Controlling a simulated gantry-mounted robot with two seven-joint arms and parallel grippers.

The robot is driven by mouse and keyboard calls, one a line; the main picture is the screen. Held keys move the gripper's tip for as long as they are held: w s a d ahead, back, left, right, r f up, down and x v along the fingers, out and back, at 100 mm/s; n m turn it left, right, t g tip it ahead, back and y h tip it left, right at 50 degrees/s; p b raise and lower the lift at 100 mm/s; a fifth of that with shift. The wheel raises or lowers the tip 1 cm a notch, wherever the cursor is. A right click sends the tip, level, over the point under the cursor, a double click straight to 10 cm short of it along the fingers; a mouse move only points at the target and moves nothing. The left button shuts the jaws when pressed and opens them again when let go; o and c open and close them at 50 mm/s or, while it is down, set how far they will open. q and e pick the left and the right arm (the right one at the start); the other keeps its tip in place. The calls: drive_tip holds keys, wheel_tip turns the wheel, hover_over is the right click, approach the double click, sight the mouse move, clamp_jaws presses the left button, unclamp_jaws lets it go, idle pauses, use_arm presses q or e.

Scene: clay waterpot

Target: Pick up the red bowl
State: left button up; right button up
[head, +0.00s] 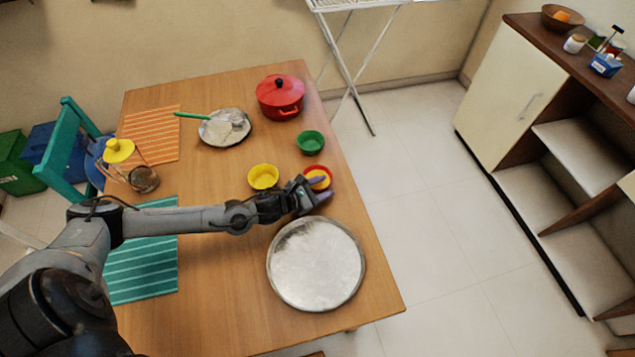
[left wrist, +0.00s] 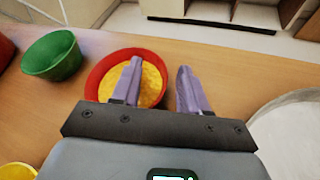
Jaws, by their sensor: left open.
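The red bowl (head: 318,171) stands on the wooden table near its right edge, with something yellow inside it. My left gripper (head: 320,189) is at the bowl's near side in the head view. In the left wrist view, the red bowl (left wrist: 97,74) shows its rim and yellow contents. The left gripper (left wrist: 157,88) is open there. Its left purple finger overlaps the bowl and its right finger is outside the rim. I cannot tell whether the fingers touch the bowl. My right gripper is not in view.
A yellow bowl (head: 263,177) and a green bowl (head: 311,143) stand close by. A round metal tray (head: 316,264) lies just in front of the gripper. A red pot (head: 280,98) and a plate (head: 224,128) are farther back. Open floor lies beyond the table's right edge.

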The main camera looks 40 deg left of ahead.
use_arm(q)
drive_tip(key=shift+w+f, duration=0.1)
drive_tip(key=shift+w, duration=0.2)
clamp_jaws()
